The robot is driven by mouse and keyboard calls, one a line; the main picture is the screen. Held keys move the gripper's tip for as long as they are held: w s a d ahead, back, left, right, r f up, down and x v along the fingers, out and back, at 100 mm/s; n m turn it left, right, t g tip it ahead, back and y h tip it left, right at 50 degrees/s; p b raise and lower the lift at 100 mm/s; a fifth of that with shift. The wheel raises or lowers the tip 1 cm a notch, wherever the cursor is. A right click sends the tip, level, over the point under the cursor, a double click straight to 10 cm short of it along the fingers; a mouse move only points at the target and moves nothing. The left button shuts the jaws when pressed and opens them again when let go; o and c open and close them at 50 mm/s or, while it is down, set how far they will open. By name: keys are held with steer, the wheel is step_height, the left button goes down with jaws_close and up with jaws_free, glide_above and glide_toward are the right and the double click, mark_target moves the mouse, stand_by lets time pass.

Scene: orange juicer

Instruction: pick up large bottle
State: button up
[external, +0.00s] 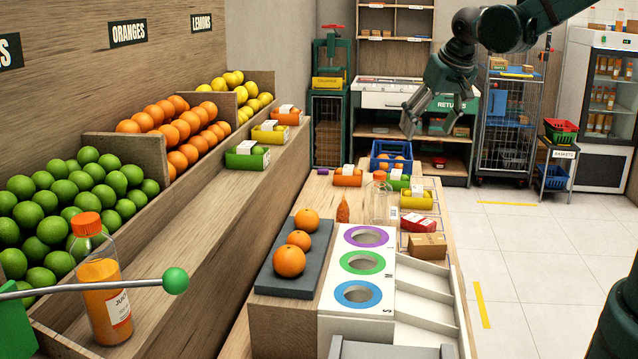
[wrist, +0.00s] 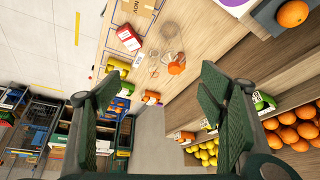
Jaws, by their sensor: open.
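A second bottle (external: 101,290), filled with orange juice and labelled, stands on the ledge at the near left.
A white panel with coloured rings (external: 365,237) and a dark tray of oranges (external: 262,279) are near the clear bottle. A red carton (external: 418,222), a brown box (external: 427,246) and a blue crate (external: 392,158) also stand on the counter. Open floor lies to the right.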

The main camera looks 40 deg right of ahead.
steer(key=m, duration=0.1)
glide_toward(380, 173)
steer(key=s+d+r, duration=0.1)
steer(key=s+r, duration=0.2)
steer(key=s, duration=0.1)
steer(key=shift+m+g+h, duration=0.5)
steer(key=shift+m+g, duration=0.1)
steer(key=shift+m, duration=0.2)
steer(key=w+f, duration=0.2)
steer(key=f, duration=0.1)
steer(key=w+f, duration=0.5)
steer(key=f, duration=0.1)
steer(key=shift+w+f+b, duration=0.3)
steer(key=shift+f+b, duration=0.05)
steer(key=shift+b, duration=0.05)
steer(key=shift+w+f, duration=0.3)
steer(key=shift+f, duration=0.15)
steer(key=shift+f, duration=0.1)
steer(key=shift+x, duration=1.2)
steer(key=shift+f, duration=0.1)
steer(key=shift+p+x, duration=0.65)
steer(key=shift+x, duration=1.85)
